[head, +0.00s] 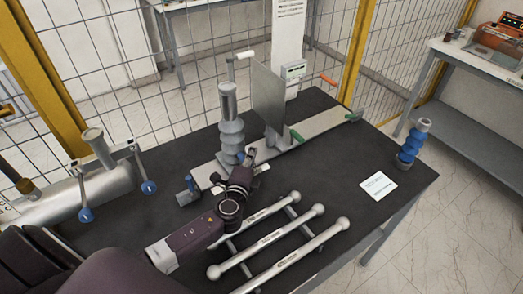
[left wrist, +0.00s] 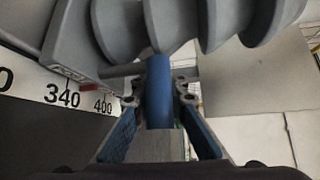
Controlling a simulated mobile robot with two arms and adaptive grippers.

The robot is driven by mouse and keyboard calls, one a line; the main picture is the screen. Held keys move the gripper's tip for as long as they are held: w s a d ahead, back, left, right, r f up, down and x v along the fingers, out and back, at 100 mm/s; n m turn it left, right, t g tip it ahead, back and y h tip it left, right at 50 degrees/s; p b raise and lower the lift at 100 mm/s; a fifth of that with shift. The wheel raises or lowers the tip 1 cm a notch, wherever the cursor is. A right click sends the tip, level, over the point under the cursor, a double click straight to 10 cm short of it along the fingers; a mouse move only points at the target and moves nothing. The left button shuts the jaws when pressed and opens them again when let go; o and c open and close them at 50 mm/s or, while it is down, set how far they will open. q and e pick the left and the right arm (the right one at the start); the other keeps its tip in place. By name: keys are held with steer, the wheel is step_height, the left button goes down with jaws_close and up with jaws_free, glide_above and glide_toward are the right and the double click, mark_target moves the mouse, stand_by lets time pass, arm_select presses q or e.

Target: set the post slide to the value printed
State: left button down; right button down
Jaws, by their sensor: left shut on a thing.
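In the left wrist view the fingers (left wrist: 160,105) are shut on a blue handle (left wrist: 159,82), below the post's ribs (left wrist: 165,22). A white scale (left wrist: 60,94) there shows 340 and 400, with a red pointer (left wrist: 90,87) between them. A white printed card (head: 378,186) lies on the table; its text is too small to read. My right gripper is not in view.
A grey upright plate (head: 268,96) stands on the rail behind the post. Three ball-ended bars (head: 283,238) lie in front on the dark table (head: 345,222). Wire fencing runs behind.

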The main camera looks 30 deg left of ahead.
arm_select(q)
steer(key=shift+s+a+f, duration=0.1)
steer(key=shift+s+a, duration=0.2)
steer(key=shift+s, duration=0.4)
steer(key=shift+w, duration=0.1)
steer(key=c, duration=2)
jaws_free()
steer(key=v, duration=1.2)
steer(key=shift+d, duration=0.1)
